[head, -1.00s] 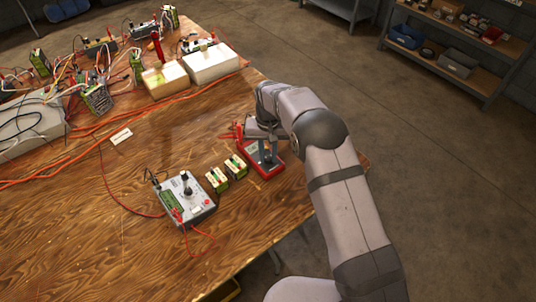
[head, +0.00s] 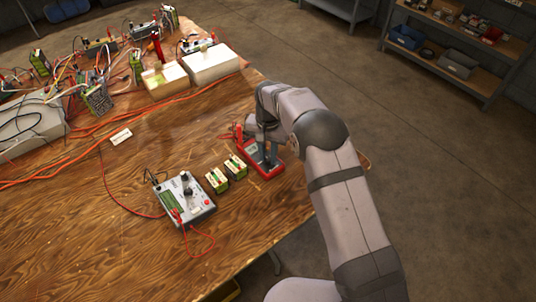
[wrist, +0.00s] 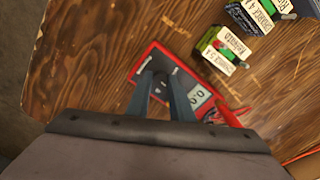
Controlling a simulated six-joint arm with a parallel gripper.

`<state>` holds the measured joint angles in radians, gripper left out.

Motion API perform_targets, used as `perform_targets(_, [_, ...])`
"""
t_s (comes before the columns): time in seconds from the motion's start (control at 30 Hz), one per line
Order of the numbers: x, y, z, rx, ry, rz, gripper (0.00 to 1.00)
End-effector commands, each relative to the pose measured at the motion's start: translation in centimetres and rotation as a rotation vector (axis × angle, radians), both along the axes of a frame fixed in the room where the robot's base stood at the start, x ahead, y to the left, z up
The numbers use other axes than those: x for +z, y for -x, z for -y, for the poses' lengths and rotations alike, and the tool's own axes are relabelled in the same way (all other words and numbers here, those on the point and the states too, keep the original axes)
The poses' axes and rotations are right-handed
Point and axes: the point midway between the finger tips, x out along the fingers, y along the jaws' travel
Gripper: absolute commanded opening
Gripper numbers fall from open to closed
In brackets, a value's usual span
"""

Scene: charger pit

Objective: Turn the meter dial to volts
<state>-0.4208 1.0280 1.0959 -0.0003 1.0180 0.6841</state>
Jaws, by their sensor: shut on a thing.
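The meter is a red hand-held box with a grey face (head: 273,171), lying on the wooden table near its right edge. In the wrist view the red meter (wrist: 147,58) shows its display (wrist: 198,96) reading about 0.0. My gripper (head: 267,161) is above the meter's face, pointing down. In the wrist view my gripper's fingers (wrist: 164,84) are on either side of the dark dial and shut on it. The dial is mostly hidden between the fingers, and I cannot read its setting.
Two labelled batteries (head: 226,174) stand left of the meter. A grey charger box (head: 184,199) with a knob and red leads is further left. Red leads lie by the meter. Cream boxes (head: 211,63) and tangled wires fill the far side.

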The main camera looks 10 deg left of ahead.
Motion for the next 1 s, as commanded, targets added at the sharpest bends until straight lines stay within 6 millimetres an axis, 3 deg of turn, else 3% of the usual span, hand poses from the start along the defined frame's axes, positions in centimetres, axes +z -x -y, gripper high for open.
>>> perform_targets(0.13, [0.1,-0.1,-0.1,0.001,-0.001,0.003,0.0])
perform_targets(0.17, [0.1,-0.1,-0.1,0.001,-0.001,0.002,0.27])
perform_targets(0.2, [0.1,-0.1,-0.1,0.001,-0.001,0.002,0.37])
perform_targets(0.23, [0.1,-0.1,-0.1,0.001,-0.001,0.002,0.39])
perform_targets(0.63, [0.5,-0.1,-0.1,0.001,-0.001,0.002,0.39])
perform_targets(1.0, [5.1,-0.1,-0.1,0.001,-0.003,0.006,0.39])
